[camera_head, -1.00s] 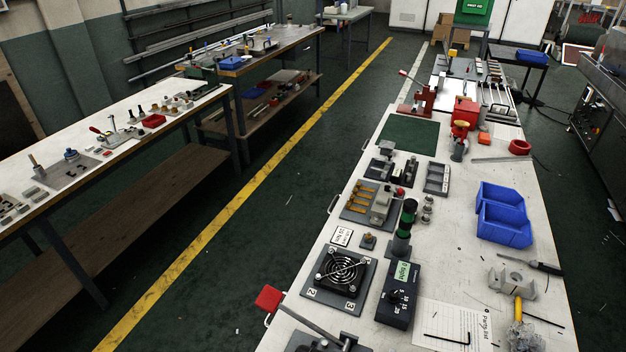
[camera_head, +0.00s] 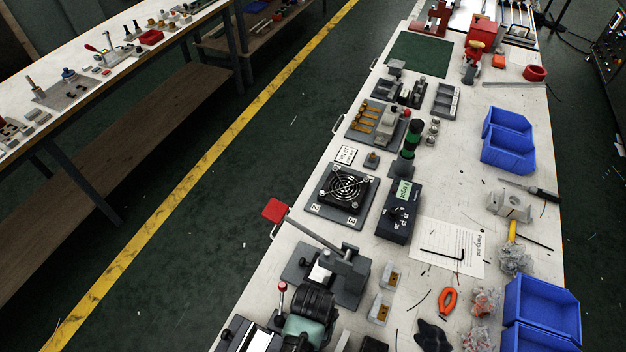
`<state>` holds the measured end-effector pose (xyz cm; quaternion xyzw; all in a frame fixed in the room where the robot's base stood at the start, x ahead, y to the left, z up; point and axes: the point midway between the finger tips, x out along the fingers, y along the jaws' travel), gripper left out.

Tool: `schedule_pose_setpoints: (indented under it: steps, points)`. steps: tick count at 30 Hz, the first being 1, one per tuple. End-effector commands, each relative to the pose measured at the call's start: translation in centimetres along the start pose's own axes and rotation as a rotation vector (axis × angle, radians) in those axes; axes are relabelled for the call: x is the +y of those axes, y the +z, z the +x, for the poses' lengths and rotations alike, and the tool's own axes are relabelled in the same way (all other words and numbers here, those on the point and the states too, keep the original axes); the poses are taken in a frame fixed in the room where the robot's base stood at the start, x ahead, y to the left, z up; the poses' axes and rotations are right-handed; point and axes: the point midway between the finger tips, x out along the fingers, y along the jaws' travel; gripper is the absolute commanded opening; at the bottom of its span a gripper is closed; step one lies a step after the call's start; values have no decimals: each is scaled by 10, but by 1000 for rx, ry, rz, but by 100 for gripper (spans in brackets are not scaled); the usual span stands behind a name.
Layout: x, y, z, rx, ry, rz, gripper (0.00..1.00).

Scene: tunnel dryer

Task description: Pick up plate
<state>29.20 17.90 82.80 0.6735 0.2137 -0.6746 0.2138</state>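No single object in the head view clearly stands out as the plate. Flat plate-like pieces lie on the near white workbench (camera_head: 412,280). One is a dark grey base plate (camera_head: 323,212) marked with numbers, with a black fan (camera_head: 345,187) on it. Another is a grey plate (camera_head: 358,133) carrying brass-coloured parts and a grey block. A grey slotted tray (camera_head: 446,100) and a flat green mat (camera_head: 418,54) lie farther back. My gripper is not in view.
A lever press (camera_head: 345,265) with a red handle end (camera_head: 276,210) overhangs the bench's left edge. Blue bins (camera_head: 508,140) stand along the right. A black control box (camera_head: 398,212) and paper sheet (camera_head: 450,240) lie mid-bench. Open floor with a yellow line (camera_head: 210,155) lies left.

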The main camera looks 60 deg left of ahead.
Motion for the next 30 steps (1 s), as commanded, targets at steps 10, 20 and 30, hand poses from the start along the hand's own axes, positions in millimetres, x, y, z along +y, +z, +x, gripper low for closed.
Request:
schedule_pose_setpoints:
  steps: [10, 20, 30]
  points:
    - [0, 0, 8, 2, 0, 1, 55]
    - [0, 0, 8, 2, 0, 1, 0]
    - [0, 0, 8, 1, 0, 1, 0]
